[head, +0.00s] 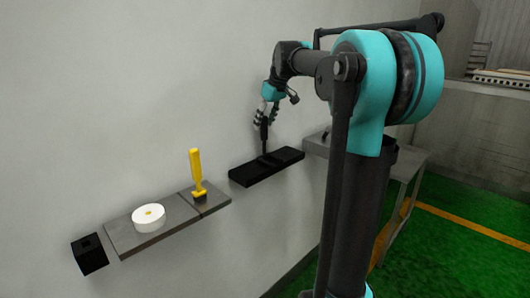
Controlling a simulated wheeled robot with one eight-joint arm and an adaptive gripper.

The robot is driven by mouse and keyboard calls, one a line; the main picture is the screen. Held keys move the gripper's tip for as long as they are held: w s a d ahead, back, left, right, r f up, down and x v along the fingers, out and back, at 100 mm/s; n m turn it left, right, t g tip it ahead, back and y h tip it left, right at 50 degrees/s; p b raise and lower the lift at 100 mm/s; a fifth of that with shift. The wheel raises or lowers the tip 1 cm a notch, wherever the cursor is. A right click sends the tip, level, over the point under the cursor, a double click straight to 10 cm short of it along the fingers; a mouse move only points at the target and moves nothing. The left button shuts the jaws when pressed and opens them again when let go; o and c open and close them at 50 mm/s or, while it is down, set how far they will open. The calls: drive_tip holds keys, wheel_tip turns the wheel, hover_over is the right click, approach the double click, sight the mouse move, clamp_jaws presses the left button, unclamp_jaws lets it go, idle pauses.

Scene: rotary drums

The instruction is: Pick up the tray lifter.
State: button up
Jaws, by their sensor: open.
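A dark upright handle (264,139), which looks like the tray lifter, stands on a black tray-like holder (250,177) against the wall. My gripper (265,119) points down right at the top of this handle. Its fingers are open and look to be around or just in front of the handle's upper end; at this size I cannot tell whether they touch it. The handle's lower end meets the holder, and its foot is hard to make out against the black. A yellow-handled tool (197,172) with a dark foot stands upright to the left, apart from my gripper.
A grey shelf (124,239) bears the yellow tool and a white disc (148,217) with a yellow centre. A black box (89,254) with a square hole is at its left end. A grey table (408,164) stands at right, partly hidden by my arm. Green floor lies beyond.

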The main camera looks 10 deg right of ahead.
clamp_jaws()
idle(0.3)
idle(0.4)
